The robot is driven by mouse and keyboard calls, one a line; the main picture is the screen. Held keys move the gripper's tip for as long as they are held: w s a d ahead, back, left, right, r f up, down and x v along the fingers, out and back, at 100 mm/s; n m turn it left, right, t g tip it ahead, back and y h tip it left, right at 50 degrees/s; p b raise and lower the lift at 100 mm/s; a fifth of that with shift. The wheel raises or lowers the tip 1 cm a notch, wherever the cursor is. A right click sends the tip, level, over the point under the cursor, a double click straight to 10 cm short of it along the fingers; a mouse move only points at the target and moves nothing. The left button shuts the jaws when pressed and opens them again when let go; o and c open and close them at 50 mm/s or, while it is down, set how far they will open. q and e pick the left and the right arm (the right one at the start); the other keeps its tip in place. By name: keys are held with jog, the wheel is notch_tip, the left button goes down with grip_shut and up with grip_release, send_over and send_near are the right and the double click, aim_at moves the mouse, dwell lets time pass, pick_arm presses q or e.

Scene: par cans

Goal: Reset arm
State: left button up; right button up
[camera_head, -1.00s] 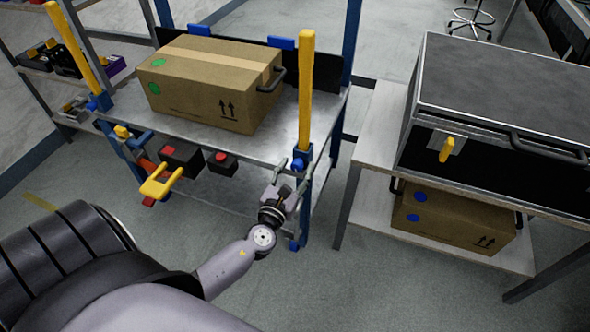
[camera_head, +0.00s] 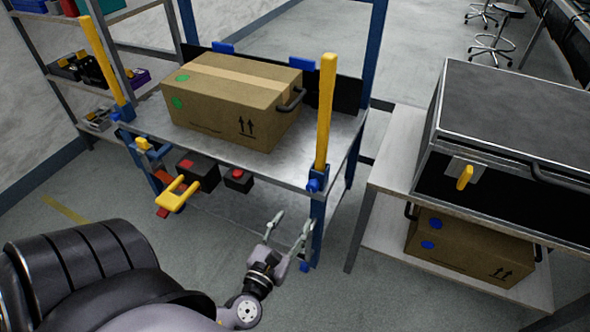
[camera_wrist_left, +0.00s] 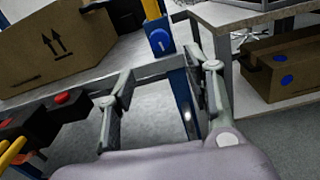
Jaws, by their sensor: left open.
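My left gripper (camera_head: 290,226) is open and empty in the head view, in front of the metal shelf unit and below its front edge. Its two fingers are spread apart. In the left wrist view the open fingers (camera_wrist_left: 161,95) point at the shelf edge and blue post, with nothing between them. My left arm comes in from the lower left. My right gripper is not in view.
A cardboard box (camera_head: 233,98) sits on the metal shelf (camera_head: 325,138). A yellow post (camera_head: 325,112) stands at the shelf's right corner. Black boxes with red buttons (camera_head: 200,172) hang under the front edge. A workbench (camera_head: 395,150) with a dark case (camera_head: 515,110) stands right.

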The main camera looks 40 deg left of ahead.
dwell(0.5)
pick_arm(q)
jog(key=s+a+f+n+g+y, duration=0.1)
jog(key=s+a+f+n+g, duration=0.15)
jog(key=f+n+g, duration=0.5)
jog(key=s+a+f+n+g+y, duration=0.15)
jog(key=s+f+n, duration=0.25)
jog(key=f+n, duration=0.7)
jog(key=s+d+f+n+g+h, duration=0.7)
jog(key=d+f+n, duration=0.3)
jog(key=d+n, duration=0.4)
jog(key=s+a+p, duration=0.2)
jog(key=s+p, duration=0.6)
jog(key=s, duration=0.1)
jog(key=s+a+f+p, duration=0.1)
jog(key=s+a+p, duration=0.1)
jog(key=s+p, duration=0.6)
jog(key=shift+s+f+m+g+p, duration=0.2)
jog(key=shift+s+m+g+p, duration=0.15)
jog(key=shift+s, duration=0.3)
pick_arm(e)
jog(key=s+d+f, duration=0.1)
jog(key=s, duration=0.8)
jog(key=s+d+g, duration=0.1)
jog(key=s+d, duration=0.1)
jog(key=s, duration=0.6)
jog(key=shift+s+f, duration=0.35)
